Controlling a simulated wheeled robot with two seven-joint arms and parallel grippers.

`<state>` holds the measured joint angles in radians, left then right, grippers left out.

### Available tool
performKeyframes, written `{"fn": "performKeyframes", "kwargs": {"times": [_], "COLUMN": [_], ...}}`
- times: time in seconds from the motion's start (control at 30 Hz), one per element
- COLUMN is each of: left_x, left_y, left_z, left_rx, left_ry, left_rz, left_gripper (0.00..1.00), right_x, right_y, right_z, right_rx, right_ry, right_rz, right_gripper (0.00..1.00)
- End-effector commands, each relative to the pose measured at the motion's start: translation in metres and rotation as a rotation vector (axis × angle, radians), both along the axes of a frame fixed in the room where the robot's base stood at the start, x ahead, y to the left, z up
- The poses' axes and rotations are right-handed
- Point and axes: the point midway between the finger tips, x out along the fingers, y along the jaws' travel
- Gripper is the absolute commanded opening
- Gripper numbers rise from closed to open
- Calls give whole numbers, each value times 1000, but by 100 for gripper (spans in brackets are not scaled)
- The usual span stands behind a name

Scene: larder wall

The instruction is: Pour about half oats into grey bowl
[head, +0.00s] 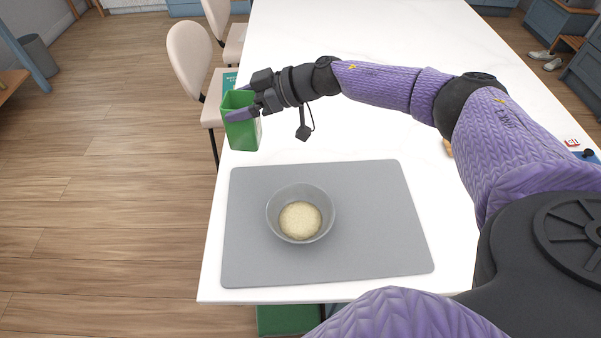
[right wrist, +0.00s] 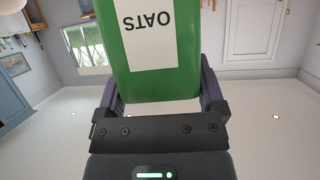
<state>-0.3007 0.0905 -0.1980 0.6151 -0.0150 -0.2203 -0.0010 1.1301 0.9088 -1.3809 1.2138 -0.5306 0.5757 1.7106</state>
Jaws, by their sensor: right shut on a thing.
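The grey bowl (head: 274,215) stands on the grey mat near the table's front edge, with a mound of pale oats (head: 300,220) in it. The green oats box (head: 241,133) is held upright at the table's left edge, behind and to the left of the bowl. My right gripper (head: 246,104) is shut on this box. In the right wrist view the box (right wrist: 165,78) shows its white OATS label, upside down in the picture, between the fingers. How much is left inside the box is hidden. My left gripper is not in view.
The grey mat (head: 380,235) lies on the white table (head: 400,133). Small items (head: 572,142) lie at the far right. The table beyond the mat is mostly clear.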

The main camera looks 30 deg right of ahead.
Motion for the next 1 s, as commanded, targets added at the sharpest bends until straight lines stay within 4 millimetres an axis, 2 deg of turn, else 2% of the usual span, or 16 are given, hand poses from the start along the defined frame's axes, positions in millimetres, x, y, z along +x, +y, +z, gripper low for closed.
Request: {"fn": "performKeyframes", "kwargs": {"times": [0.2, 0.47, 0.53, 0.83, 1.0], "left_x": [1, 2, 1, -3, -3], "left_y": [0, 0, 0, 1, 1], "left_z": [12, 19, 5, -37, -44], "left_rx": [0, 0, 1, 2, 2], "left_ry": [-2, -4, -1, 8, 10], "left_rz": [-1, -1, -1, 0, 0], "left_gripper": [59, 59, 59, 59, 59], "right_x": [-34, -69, -70, -70, -69], "right_y": [-59, -104, -105, -104, -104], "right_z": [-18, -24, -40, -88, -97], "right_rx": [-1, 1, 1, 2, 2], "right_ry": [2, 0, -2, 0, -3], "right_rz": [108, 168, 172, 172, 173], "right_gripper": [0, 0, 0, 0, 0]}}
